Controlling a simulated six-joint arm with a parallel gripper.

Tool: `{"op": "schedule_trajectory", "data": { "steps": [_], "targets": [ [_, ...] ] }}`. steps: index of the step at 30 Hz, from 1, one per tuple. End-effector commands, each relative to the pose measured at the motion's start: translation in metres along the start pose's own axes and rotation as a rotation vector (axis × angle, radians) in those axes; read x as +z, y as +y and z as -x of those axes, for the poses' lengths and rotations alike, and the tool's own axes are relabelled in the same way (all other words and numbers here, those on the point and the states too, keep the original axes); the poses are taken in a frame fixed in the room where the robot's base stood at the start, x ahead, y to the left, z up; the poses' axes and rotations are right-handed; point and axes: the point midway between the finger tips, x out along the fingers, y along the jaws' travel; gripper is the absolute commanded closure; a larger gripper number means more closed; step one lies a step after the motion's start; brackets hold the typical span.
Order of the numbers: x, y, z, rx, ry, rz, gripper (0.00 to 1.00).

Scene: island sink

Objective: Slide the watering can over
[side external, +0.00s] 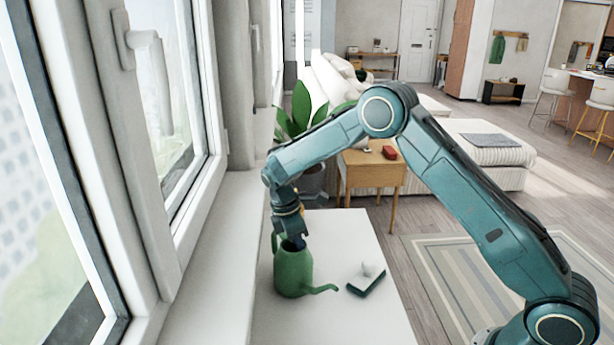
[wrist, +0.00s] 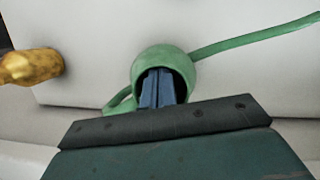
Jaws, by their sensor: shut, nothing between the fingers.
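The green watering can (side external: 294,272) stands upright on the white tabletop (side external: 345,235), close to the window sill. Its spout points right in the side view, and its handle is on the left. In the wrist view the can's round rim (wrist: 165,58) faces the camera, with the spout at upper right and the handle at lower left. My gripper (side external: 293,240) points down at the can's top. In the wrist view my shut fingers (wrist: 162,88) reach into the can's opening, with nothing between them. The fingertips are hidden inside the can in the side view.
A small dark tray (side external: 367,284) with a pale item lies right of the spout. A potted plant (side external: 300,120) stands beyond the table's far end. A yellowish object (wrist: 30,66) shows at left in the wrist view. The window frame (side external: 150,150) borders the left.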

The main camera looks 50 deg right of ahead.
Motion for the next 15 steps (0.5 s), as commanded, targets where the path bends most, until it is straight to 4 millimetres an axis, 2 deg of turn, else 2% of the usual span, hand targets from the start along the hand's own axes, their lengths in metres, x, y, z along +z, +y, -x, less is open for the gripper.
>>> {"op": "schedule_trajectory", "data": {
  "steps": [5,15],
  "targets": [
    [0.016,0.000,-0.004,-0.002,-0.001,-0.001,1.00],
    [0.016,0.000,-0.004,-0.001,-0.001,0.000,1.00]
  ]
}}
